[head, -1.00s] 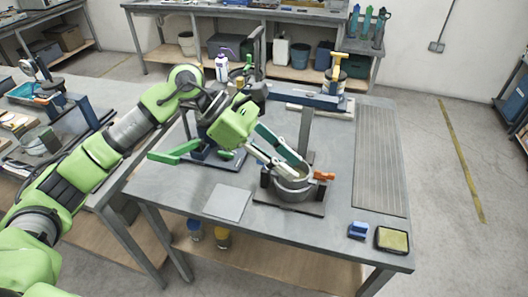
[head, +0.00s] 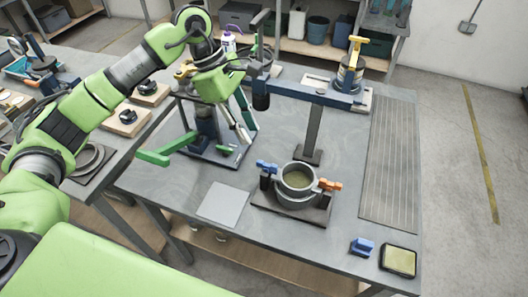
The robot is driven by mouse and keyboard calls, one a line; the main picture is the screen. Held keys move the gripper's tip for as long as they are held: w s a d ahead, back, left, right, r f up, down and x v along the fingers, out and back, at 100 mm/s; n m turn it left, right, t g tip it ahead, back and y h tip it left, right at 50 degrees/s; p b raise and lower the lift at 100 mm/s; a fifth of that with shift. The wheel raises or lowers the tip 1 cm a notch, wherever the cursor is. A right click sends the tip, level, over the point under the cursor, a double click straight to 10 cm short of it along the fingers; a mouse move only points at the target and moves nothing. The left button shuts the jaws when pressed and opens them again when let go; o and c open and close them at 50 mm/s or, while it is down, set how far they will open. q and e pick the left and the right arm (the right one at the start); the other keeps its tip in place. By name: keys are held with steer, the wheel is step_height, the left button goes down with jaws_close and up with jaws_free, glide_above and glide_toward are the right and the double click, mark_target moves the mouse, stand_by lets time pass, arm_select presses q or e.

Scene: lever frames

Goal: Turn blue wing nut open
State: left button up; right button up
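A grey round pot-like vessel (head: 297,181) stands on a dark base plate (head: 290,213) near the middle of the table. The blue wing nut (head: 266,166) sits at the vessel's left side, and an orange wing nut (head: 330,185) at its right side. My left gripper (head: 249,132) is up and to the left of the blue wing nut, apart from it. Its two fingers are spread and nothing shows between them. It hangs in front of a fixture with a green lever (head: 168,151). My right gripper is not in view.
A grey post with a blue arm (head: 315,95) stands behind the vessel. A grey square plate (head: 223,203) lies to its left. A small blue block (head: 362,246) and a yellow pad (head: 398,261) lie at the front right. A ribbed mat (head: 393,160) covers the right side.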

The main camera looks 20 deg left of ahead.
arm_select(q)
steer(key=p, duration=0.2)
glide_toward(267, 165)
steer(key=shift+x, duration=1.1)
steer(key=p+x, duration=0.1)
steer(key=x, duration=0.3)
steer(key=shift+d+f, duration=0.1)
steer(key=shift+f, duration=0.4)
jaws_close()
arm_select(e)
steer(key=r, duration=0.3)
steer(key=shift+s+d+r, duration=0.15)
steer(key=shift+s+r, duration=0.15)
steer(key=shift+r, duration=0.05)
